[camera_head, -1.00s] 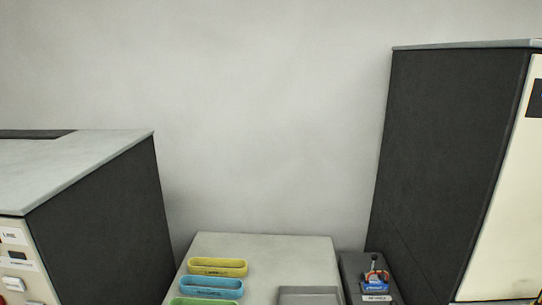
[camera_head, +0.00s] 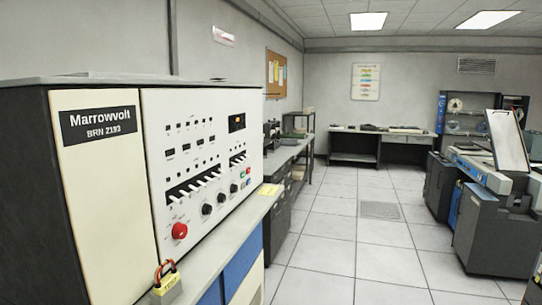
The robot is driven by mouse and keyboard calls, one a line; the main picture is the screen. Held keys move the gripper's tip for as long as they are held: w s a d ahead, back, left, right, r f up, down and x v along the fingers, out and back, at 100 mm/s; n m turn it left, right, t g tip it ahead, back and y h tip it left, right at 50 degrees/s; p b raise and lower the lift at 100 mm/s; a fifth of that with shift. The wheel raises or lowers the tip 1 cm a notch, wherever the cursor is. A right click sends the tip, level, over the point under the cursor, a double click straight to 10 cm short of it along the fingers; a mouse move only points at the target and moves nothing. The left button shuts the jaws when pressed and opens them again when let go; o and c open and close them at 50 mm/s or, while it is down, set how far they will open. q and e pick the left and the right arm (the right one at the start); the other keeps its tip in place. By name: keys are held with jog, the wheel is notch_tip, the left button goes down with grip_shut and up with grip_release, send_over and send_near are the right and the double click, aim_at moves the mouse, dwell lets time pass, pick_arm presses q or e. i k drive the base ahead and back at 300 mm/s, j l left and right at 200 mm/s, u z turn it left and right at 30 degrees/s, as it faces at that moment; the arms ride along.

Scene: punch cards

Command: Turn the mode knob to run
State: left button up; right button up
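A white control panel (camera_head: 212,140) of a cabinet labelled "Marrowvolt BRN 2193" stands at the left of the head view. Low on the panel are black round knobs, one at the left (camera_head: 207,209) and one further right (camera_head: 221,197). Their labels and pointer positions are too small to read, so I cannot tell which is the mode knob or where it is set. A red round button (camera_head: 179,231) sits left of the knobs, below a row of white switches (camera_head: 205,182). Neither of my grippers is in view.
The tiled floor (camera_head: 340,230) is open ahead. A machine with a clipboard (camera_head: 507,140) stands at the right.

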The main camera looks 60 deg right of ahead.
aim_at(180, 230)
jog(key=k+l+z, duration=0.1)
jog(key=z, duration=1.6)
